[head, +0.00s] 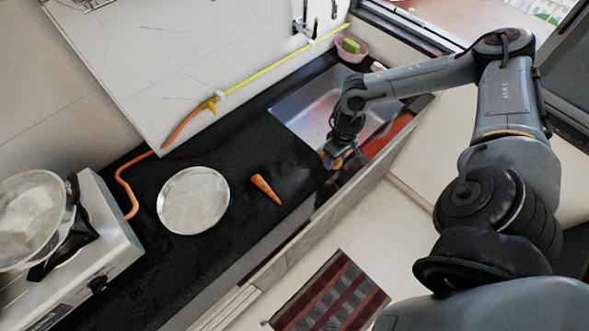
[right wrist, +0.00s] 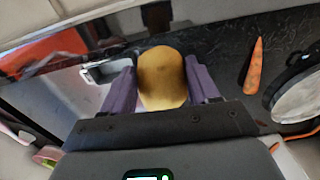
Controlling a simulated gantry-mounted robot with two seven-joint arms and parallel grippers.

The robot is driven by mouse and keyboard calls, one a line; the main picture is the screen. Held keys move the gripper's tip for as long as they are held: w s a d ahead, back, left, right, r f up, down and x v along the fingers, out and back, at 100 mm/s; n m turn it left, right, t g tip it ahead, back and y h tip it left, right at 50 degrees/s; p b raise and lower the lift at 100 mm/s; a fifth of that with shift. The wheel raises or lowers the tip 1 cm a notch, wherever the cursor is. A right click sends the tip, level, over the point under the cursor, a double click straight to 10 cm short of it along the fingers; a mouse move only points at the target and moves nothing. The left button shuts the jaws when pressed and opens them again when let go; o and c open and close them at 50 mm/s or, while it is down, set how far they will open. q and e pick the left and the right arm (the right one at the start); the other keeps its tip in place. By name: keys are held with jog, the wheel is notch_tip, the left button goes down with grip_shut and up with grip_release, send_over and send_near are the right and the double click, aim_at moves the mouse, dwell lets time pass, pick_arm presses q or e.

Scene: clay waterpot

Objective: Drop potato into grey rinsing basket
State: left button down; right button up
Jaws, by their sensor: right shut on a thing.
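My right gripper (head: 337,158) is shut on the potato (right wrist: 162,80). In the right wrist view the yellow-brown potato sits between the two purple fingers. In the head view only a little of the potato (head: 328,160) shows below the gripper, at the counter's front edge near the sink corner. The grey metal sink (head: 300,112) lies behind and beside my right gripper, partly hidden by my arm. My left gripper is not in view.
A carrot (head: 265,187) and a round metal plate (head: 193,200) lie on the black counter (head: 240,140). A stove (head: 105,250) with a pan (head: 32,215) stands at the left. A pink bowl (head: 360,53) with a green sponge is at the sink's far corner. A red surface (head: 388,135) is right of the sink.

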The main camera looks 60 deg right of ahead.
jog(key=shift+w+a+g, duration=0.15)
jog(key=shift+w+g, duration=0.05)
jog(key=shift+g, duration=0.1)
jog(key=w+f, duration=0.2)
jog(key=w, duration=0.1)
jog(key=w+a+f+b, duration=0.1)
jog(key=w+f, duration=0.1)
jog(key=w, duration=0.2)
jog(key=w+f, duration=0.3)
jog(key=w, duration=0.1)
jog(key=shift+w+a, duration=0.15)
jog(key=shift+w, duration=0.1)
jog(key=shift+f+b, duration=0.35)
jog(key=shift+f, duration=0.55)
jog(key=shift+f+p, duration=0.35)
jog(key=shift+p, duration=0.05)
jog(key=shift+f, duration=0.6)
jog(key=o, duration=1.1)
